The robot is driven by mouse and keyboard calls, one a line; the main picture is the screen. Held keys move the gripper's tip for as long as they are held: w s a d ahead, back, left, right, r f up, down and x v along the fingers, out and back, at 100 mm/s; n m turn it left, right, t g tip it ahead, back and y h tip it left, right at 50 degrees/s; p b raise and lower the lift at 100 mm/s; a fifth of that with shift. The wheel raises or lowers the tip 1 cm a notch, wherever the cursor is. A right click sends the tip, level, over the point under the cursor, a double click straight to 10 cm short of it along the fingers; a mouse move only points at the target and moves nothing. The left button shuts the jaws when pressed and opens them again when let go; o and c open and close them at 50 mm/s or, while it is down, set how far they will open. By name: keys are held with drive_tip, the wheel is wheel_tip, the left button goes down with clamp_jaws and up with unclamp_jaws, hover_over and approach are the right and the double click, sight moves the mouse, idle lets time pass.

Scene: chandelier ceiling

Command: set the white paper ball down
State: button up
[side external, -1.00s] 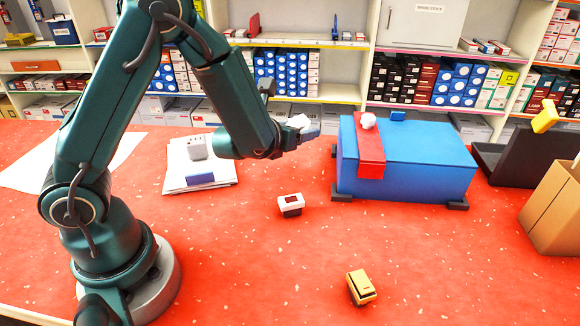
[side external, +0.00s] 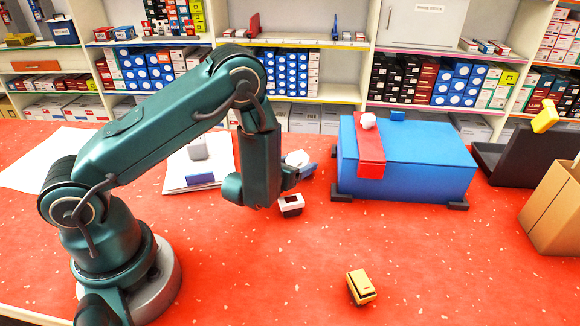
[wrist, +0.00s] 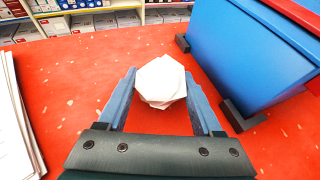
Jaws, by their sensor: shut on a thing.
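A white faceted paper ball (wrist: 161,82) sits between the two blue fingers of my gripper (wrist: 160,90) in the wrist view. The fingers are shut on it. In the side view the ball (side external: 296,158) shows at the end of my gripper (side external: 302,168), just left of the blue box. It is low over the red table (side external: 240,270); whether it touches the table I cannot tell. A second white ball (side external: 368,120) lies on the red strip across the top of the blue box.
The blue box (side external: 415,165) stands on dark feet right of my gripper. A white-and-red block (side external: 291,205) lies close below the gripper. A paper stack (side external: 215,165) lies to the left, a yellow block (side external: 361,287) in front.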

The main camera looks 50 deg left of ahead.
drive_tip(key=shift+f, duration=0.25)
drive_tip(key=shift+f, duration=0.1)
drive_tip(key=o, duration=1.3)
drive_tip(key=shift+s+d, duration=0.1)
drive_tip(key=shift+s, duration=0.05)
drive_tip(key=shift+r+v, duration=0.2)
drive_tip(key=shift+v, duration=3.45)
